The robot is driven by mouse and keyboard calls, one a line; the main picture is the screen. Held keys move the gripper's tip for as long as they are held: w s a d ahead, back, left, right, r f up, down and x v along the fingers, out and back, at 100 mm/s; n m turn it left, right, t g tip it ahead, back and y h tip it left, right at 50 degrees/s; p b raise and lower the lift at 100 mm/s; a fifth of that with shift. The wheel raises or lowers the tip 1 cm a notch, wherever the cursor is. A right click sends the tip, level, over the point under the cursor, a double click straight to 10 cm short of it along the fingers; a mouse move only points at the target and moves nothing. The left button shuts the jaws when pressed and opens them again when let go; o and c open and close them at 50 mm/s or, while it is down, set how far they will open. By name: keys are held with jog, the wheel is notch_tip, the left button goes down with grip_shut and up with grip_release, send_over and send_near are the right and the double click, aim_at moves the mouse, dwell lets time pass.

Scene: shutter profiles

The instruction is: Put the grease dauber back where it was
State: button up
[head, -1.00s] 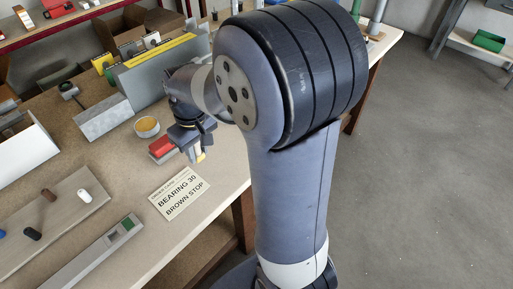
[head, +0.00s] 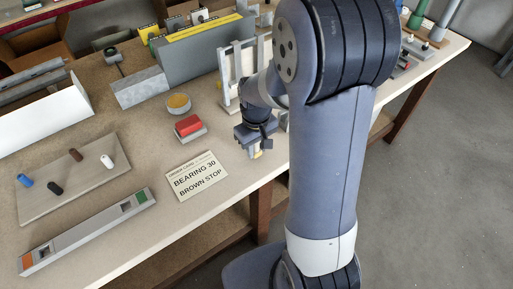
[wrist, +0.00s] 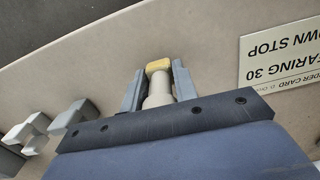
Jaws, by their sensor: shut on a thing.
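The grease dauber (wrist: 158,88) has a pale cream handle and a yellow end. In the wrist view it stands between the two fingers of my gripper (wrist: 157,92), which is shut on it. In the head view my gripper (head: 256,143) is low over the front of the bench, right of the red block, and only a small yellow bit of the dauber shows under it. I cannot tell whether the dauber touches the bench. A round grease pot (head: 178,103) with yellow contents stands left of my gripper.
A red block on a grey base (head: 188,128) and the order card (head: 197,177) lie left of my gripper. A pale upright frame (head: 229,85) stands behind my arm. A board with several pegs (head: 75,180) and a grey profile (head: 85,232) lie at left. Grey pieces (wrist: 25,132) show at wrist-view left.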

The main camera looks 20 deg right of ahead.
jog(key=shift+f, duration=0.4)
jog(key=shift+f, duration=0.15)
jog(key=o, duration=1)
jog(key=shift+c, duration=0.2)
notch_tip(320, 180, up, 12)
jog(key=shift+r, duration=0.15)
